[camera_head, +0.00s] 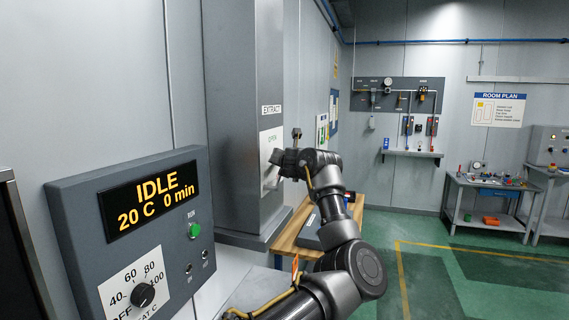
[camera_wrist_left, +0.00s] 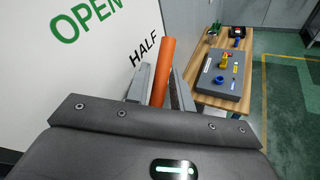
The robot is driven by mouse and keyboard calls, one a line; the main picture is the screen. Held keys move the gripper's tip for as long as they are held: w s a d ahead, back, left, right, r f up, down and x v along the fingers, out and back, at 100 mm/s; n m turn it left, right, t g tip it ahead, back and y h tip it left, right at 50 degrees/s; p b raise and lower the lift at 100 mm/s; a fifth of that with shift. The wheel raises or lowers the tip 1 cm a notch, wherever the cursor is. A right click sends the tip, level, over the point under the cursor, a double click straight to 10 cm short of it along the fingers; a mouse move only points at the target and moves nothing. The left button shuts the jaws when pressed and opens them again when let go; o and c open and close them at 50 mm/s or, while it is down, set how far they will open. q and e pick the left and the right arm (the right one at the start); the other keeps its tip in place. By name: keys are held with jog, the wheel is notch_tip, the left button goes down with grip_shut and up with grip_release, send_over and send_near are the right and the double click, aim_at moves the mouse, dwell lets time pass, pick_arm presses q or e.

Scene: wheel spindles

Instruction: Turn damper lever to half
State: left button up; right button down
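The damper lever is an orange bar (camera_wrist_left: 163,68) in the left wrist view, tilted slightly right at its top, beside the HALF marking. Its white plate (camera_wrist_left: 105,55) carries a green OPEN and a black HALF. My left gripper (camera_wrist_left: 161,86) has one finger on each side of the lever, close against it near the tips. In the head view my left gripper (camera_head: 277,167) is at the plate (camera_head: 270,146) on the grey EXTRACT duct (camera_head: 232,100); the lever is hidden there. My right gripper is out of view.
A grey control panel (camera_head: 65,210) showing IDLE stands at the near left. A wooden table (camera_head: 286,236) with a grey box (camera_wrist_left: 222,88) is beside the duct. A workbench (camera_head: 460,190) stands at the far right. Green floor (camera_head: 440,280) is clear.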

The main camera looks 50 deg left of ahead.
pick_arm(q)
jog(key=shift+s+d, duration=0.1)
jog(key=shift+d, duration=0.1)
jog(key=b+v, duration=0.5)
jog(key=v, duration=0.5)
jog(key=shift+s, duration=0.15)
jog(key=shift+d, duration=0.15)
